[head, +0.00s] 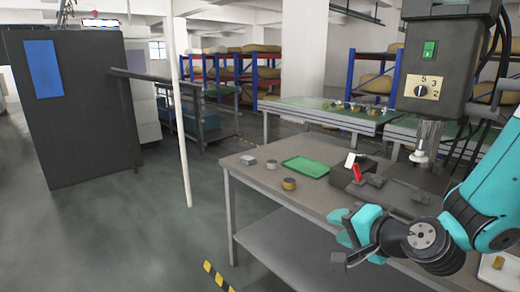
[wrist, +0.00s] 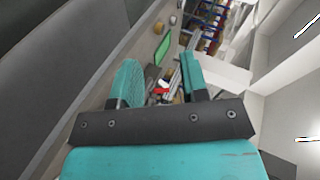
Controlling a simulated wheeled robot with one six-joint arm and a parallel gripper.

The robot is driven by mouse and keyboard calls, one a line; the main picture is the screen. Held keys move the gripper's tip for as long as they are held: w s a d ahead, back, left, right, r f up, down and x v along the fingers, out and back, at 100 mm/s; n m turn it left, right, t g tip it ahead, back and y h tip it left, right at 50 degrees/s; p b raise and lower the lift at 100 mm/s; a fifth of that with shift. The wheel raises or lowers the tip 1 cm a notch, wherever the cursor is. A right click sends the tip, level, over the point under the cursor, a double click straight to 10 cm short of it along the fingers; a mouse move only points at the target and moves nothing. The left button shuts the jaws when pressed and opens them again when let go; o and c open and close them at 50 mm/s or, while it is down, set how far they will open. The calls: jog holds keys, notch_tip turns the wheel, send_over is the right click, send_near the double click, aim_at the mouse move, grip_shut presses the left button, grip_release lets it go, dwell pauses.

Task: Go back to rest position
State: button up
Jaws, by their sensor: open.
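My gripper (head: 343,238) is at the lower right of the head view, in front of the workbench (head: 262,192), with its fingers pointing left. In the wrist view my gripper (wrist: 158,75) has its two teal-backed fingers spread apart, with nothing held between them. Through the gap the wrist view shows a small red part (wrist: 161,91) and the bench farther off. My teal forearm reaches in from the right edge of the head view.
On the bench are a green tray (head: 305,167), several small round and block parts, and a dark fixture with a red handle (head: 357,172). A machine head with a dial (head: 424,87) hangs above. A dark cabinet (head: 70,110) stands left. Floor left of the bench is clear.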

jog(key=s+a+r+n+g+y, duration=0.1)
jog(key=s+a+r+n+g, duration=0.15)
jog(key=s+n, duration=0.25)
jog(key=s+a+r+n+g, duration=0.2)
jog(key=s+a+n+g, duration=0.15)
jog(key=s, duration=0.25)
jog(key=s+d+r+n+g+h, duration=0.1)
jog(key=s+d+n+g, duration=0.1)
jog(key=s+n, duration=0.2)
jog(key=s+d+r+n+g+h, duration=0.1)
jog(key=s+r+n+g+h, duration=0.1)
jog(key=s, duration=0.6)
jog(key=shift+d+n+g, duration=0.35)
jog(key=shift+n+g, duration=0.35)
jog(key=shift+n, duration=0.15)
